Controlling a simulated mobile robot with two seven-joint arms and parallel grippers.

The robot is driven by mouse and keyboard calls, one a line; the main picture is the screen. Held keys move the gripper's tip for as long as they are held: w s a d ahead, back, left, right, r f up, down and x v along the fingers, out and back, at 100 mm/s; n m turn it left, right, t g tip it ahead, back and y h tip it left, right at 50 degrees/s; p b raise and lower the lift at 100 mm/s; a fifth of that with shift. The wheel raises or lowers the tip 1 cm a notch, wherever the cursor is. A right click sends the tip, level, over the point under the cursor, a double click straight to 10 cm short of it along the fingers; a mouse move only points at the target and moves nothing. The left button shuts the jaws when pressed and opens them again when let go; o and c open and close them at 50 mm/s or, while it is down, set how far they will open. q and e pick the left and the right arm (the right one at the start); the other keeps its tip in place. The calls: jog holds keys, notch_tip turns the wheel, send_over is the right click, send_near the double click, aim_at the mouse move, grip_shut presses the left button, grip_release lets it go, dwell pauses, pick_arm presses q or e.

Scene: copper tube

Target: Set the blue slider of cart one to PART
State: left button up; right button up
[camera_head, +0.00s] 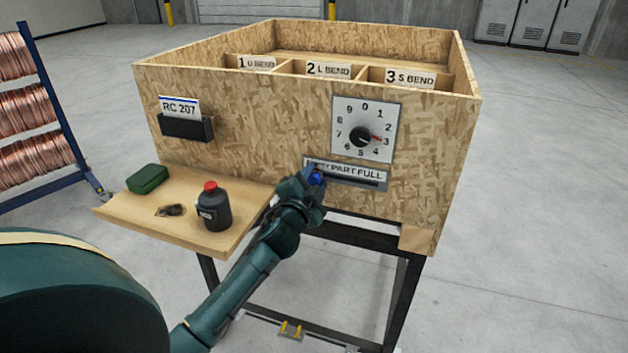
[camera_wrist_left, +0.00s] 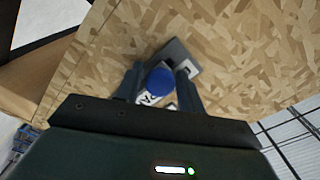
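The blue slider (camera_head: 316,180) sits at the left end of the dark slot under the label plate (camera_head: 356,172), where PART and FULL are readable and the first word is partly covered. My left gripper (camera_head: 314,178) is at the slider, close to the panel. In the left wrist view the round blue knob (camera_wrist_left: 160,79) is between the two fingers (camera_wrist_left: 160,84), which stand apart with what looks like a small gap beside it; contact is hard to judge. The cart (camera_head: 250,130) is a chipboard box on a dark frame. My right gripper is not in view.
Above the slider is a dial (camera_head: 362,130) with its red pointer near 3. An RC 207 card (camera_head: 180,108) is in a black holder. A side shelf (camera_head: 150,212) carries a green case (camera_head: 148,178) and a dark bottle (camera_head: 213,207) with a red cap. A rack of copper coils stands left.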

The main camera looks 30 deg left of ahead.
aim_at(344, 177)
pick_arm(q)
grip_shut()
jog(key=d, duration=0.3)
jog(key=w+d+b, duration=0.1)
jog(key=d, duration=0.2)
jog(key=shift+w, duration=0.2)
jog(key=shift+o, duration=1.5)
grip_release()
jog(key=shift+a, duration=0.1)
jog(key=shift+s, duration=0.1)
